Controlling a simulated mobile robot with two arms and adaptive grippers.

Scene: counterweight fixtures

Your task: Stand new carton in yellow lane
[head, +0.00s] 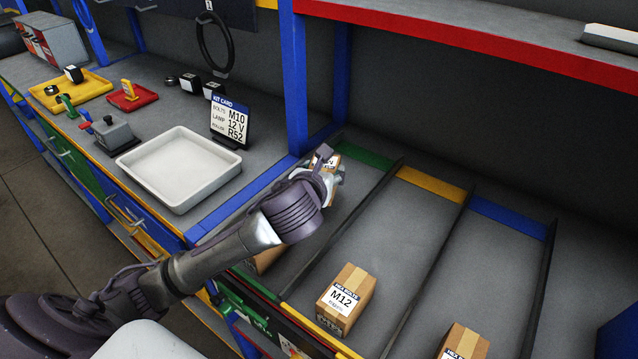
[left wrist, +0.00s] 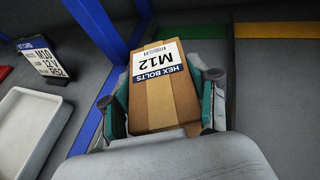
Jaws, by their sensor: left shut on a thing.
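My left gripper (head: 326,172) is shut on a brown carton, which also shows in the left wrist view (left wrist: 168,103). Its label reads Hex Bolts M12, upside down in that view. In the head view the gripper and the carton are over the back of the green lane, by its green strip (head: 362,157), and my arm hides most of the carton. The yellow lane, with its yellow strip (head: 430,186) at the back, holds another M12 carton (head: 346,299) at its front; its back is bare. My right gripper is in neither view.
A carton (head: 266,259) sits at the front of the green lane, partly behind my arm. Another carton (head: 465,343) is at the front of the blue-strip lane. Dark dividers (head: 428,271) separate the lanes. A blue post (head: 299,80) and red-edged shelf (head: 480,46) stand close by.

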